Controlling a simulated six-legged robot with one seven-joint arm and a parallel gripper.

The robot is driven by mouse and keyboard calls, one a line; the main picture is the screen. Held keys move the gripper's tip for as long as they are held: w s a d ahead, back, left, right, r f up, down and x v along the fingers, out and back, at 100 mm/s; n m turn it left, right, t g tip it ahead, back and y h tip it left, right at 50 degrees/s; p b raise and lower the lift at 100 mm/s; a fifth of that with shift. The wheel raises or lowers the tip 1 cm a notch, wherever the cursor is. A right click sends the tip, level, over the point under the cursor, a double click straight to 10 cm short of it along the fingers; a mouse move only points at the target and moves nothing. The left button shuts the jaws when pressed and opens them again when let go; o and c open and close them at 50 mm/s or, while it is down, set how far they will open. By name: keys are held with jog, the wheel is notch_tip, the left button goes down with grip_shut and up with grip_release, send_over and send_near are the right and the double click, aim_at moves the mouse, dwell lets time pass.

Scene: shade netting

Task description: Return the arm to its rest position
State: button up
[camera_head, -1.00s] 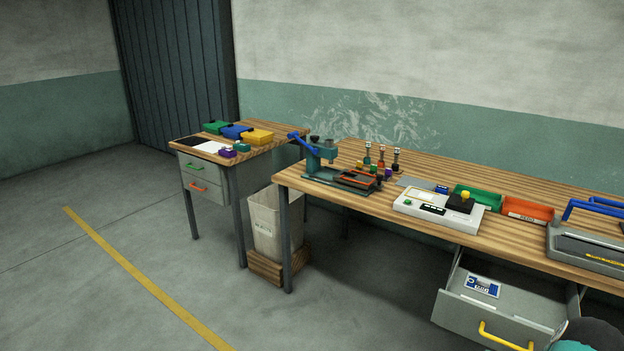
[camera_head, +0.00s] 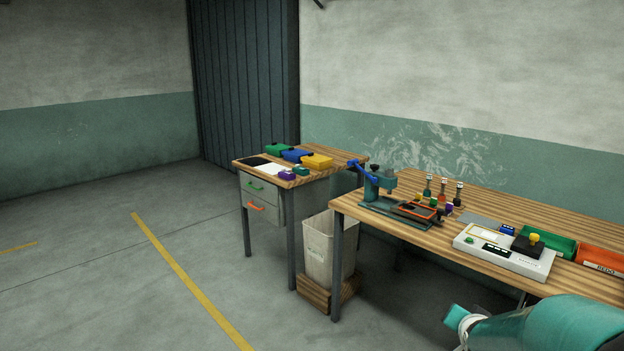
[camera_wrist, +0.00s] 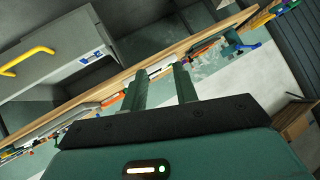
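My arm (camera_head: 550,325) shows as a teal and grey link at the lower right of the head view, in front of the long workbench (camera_head: 360,206). My gripper (camera_wrist: 161,82) shows in the wrist view with its two green fingers apart and nothing between them. The wrist view is strongly tilted. The workbench edge runs diagonally beyond the fingertips, and the grey drawer (camera_wrist: 60,62) with a yellow handle (camera_wrist: 27,61) is at the upper left. My gripper is not visible in the head view.
The bench holds a teal press (camera_head: 378,186), several stamps, a white device (camera_head: 500,250), a green bin (camera_head: 548,243) and an orange bin (camera_head: 600,258). A smaller table (camera_head: 330,178) and a waste bin (camera_head: 325,250) stand left of it. The floor at left is clear.

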jog(key=s+a+r+n+g+y, duration=0.2)
jog(key=s+a+r+n, duration=0.2)
jog(key=s+a, duration=0.6)
jog(key=s+a+r+n+g+y, duration=0.2)
jog(key=s+a+r+n, duration=0.3)
jog(key=s+a, duration=0.6)
jog(key=shift+s+r+g, duration=0.3)
jog(key=shift+s+r, duration=0.1)
jog(key=shift+s, duration=0.6)
jog(key=shift+d, duration=0.15)
